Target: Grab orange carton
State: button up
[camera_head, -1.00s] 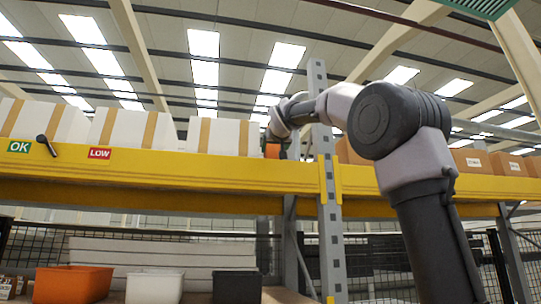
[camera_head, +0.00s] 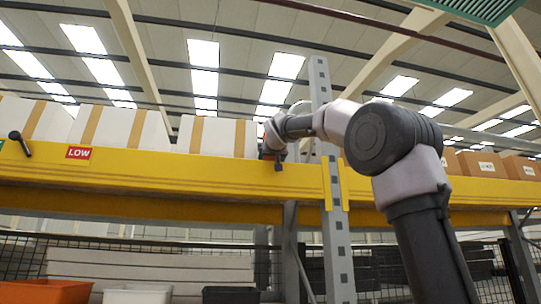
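My gripper (camera_head: 272,160) is at the shelf's front edge, in front of the carton and left of the grey upright. The fingers are dark and small, so I cannot tell whether they are open or shut, or whether they touch the carton.
White boxes with tan tape (camera_head: 137,127) line the shelf to the left. The grey perforated upright (camera_head: 336,235) stands close by my forearm. Brown cartons (camera_head: 482,165) are on the shelf at right. Bins (camera_head: 45,291) stand below. The yellow beam (camera_head: 150,170) runs across.

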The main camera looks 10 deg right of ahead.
jog(key=shift+c, duration=0.3)
grip_shut()
jog(key=shift+a+r, duration=0.1)
jog(key=shift+r, duration=0.05)
